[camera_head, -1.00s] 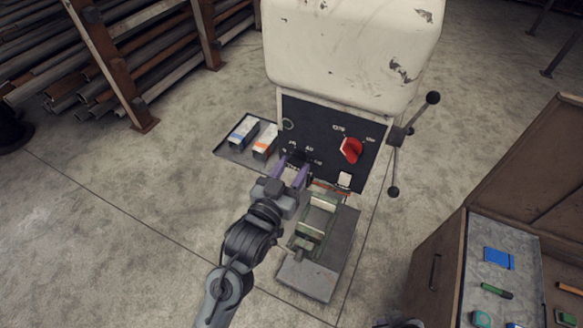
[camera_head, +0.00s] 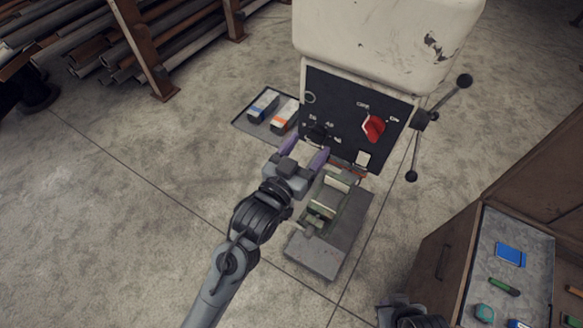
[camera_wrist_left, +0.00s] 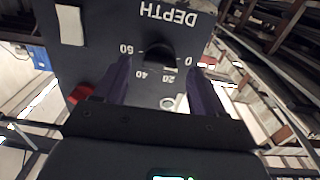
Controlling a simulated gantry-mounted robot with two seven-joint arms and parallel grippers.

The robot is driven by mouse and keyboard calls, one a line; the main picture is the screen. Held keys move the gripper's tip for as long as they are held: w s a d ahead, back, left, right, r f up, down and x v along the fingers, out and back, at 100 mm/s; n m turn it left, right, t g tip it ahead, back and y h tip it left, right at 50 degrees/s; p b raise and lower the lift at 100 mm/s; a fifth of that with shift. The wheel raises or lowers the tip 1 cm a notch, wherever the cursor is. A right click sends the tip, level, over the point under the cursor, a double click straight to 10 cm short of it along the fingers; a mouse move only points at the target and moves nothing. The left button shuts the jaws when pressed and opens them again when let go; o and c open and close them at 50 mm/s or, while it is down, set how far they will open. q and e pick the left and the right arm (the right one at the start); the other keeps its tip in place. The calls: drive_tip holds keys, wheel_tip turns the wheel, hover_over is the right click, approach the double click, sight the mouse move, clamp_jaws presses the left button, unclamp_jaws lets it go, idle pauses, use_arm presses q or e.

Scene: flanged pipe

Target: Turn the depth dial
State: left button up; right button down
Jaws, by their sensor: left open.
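The depth dial (camera_head: 318,133) is a small dark knob at the lower left of the drill's black panel. In the left wrist view the dial (camera_wrist_left: 160,57) sits under the upside-down word DEPTH, with a scale from 0 to 50 around it. My left gripper (camera_head: 306,150) is open in front of the panel, its purple fingers pointing at the dial. In the left wrist view the fingers (camera_wrist_left: 160,68) stand on either side of the dial, with a visible gap to it on both sides. I cannot tell how deep they reach. My right gripper's fingers do not show.
A red knob (camera_head: 374,128) and a light switch plate (camera_head: 362,158) share the panel. A lever handle (camera_head: 463,82) sticks out at right. A vise (camera_head: 325,205) stands below. A tray of boxes (camera_head: 250,128) is at left, and a wooden cabinet (camera_head: 445,255) at right.

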use_arm(q)
drive_tip(key=b+v, duration=0.2)
drive_tip(key=v, duration=0.7)
drive_tip(key=shift+s, duration=0.1)
